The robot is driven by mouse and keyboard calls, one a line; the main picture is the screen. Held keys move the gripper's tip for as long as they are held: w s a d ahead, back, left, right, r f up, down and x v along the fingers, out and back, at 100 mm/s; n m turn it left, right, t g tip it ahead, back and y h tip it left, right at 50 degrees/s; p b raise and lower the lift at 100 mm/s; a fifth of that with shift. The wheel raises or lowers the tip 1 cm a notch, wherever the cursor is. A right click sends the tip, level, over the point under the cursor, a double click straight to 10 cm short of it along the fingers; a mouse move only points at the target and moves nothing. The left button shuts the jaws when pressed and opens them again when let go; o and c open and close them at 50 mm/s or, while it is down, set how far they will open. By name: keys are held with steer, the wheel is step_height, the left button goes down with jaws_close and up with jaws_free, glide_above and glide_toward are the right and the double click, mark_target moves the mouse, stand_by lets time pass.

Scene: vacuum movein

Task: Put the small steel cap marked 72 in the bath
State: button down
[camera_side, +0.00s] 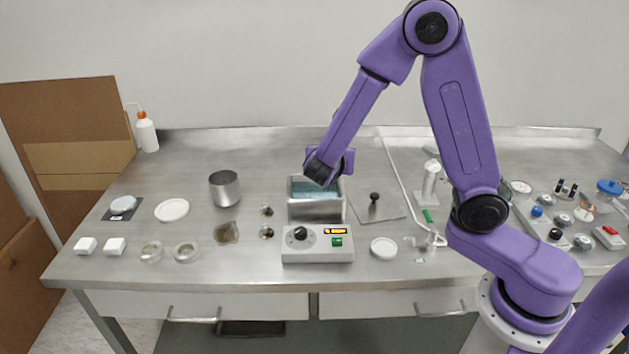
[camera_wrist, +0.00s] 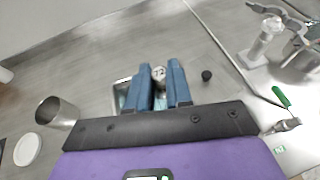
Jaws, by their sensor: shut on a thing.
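My gripper (camera_wrist: 159,84) is shut on a small steel cap (camera_wrist: 158,73), which shows between the blue fingertips in the wrist view with what looks like 72 on it. In the side view my gripper (camera_side: 322,172) is over the bath (camera_side: 316,210), a rectangular steel tank with blue liquid. The fingertips and the cap are hidden behind my wrist there. In the wrist view part of the bath (camera_wrist: 122,86) shows to the left of the fingers. I cannot tell the cap's exact height above the liquid.
A control box (camera_side: 318,243) stands in front of the bath. Two small metal pieces (camera_side: 266,211) (camera_side: 266,232) and a steel beaker (camera_side: 224,187) are left of it. A black-knobbed plate (camera_side: 378,207) and a white stand (camera_side: 430,180) are to the right.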

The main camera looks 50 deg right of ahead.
steer(key=shift+w+d+f, duration=0.1)
steer(key=shift+w+f, duration=1.05)
steer(key=shift+f, duration=0.5)
steer(key=shift+w+d+f, duration=0.1)
steer(key=shift+w+f, duration=1)
steer(key=shift+f, duration=0.5)
steer(key=shift+w+f, duration=1.15)
steer(key=shift+f, duration=0.5)
steer(key=shift+f, duration=0.6)
steer(key=c, duration=1)
jaws_free()
steer(key=shift+c, duration=0.2)
steer(key=shift+r, duration=0.55)
steer(key=v, duration=1.2)
steer(key=shift+r, duration=0.2)
